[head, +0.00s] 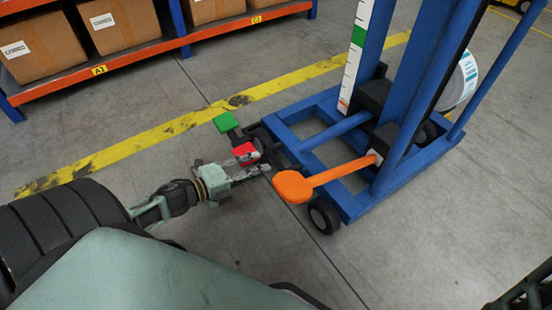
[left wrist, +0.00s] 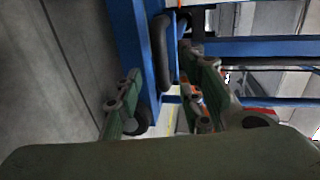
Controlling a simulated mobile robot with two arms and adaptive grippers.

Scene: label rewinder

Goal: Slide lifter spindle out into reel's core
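The blue lifter (head: 380,120) stands at the right of the head view, with its mast, an orange paddle lever (head: 293,187), and a red pad (head: 246,153) and a green pad (head: 226,122) low at its left side. A white roll (head: 460,80) with blue print, probably the reel, shows partly behind the mast. The spindle and the reel's core cannot be made out. My left gripper (head: 266,163) is low beside the red pad, its fingers apart and nothing seen between them. In the left wrist view its fingers (left wrist: 165,105) are also apart, against the lifter's blue frame (left wrist: 130,50). Contact with the pad is unclear.
An orange and blue rack (head: 130,62) with cardboard boxes (head: 120,22) stands at the upper left. A yellow floor line (head: 190,122) runs behind the lifter's left side. The lifter's black wheel (head: 323,215) is near the gripper. Grey floor (head: 430,260) is clear in front.

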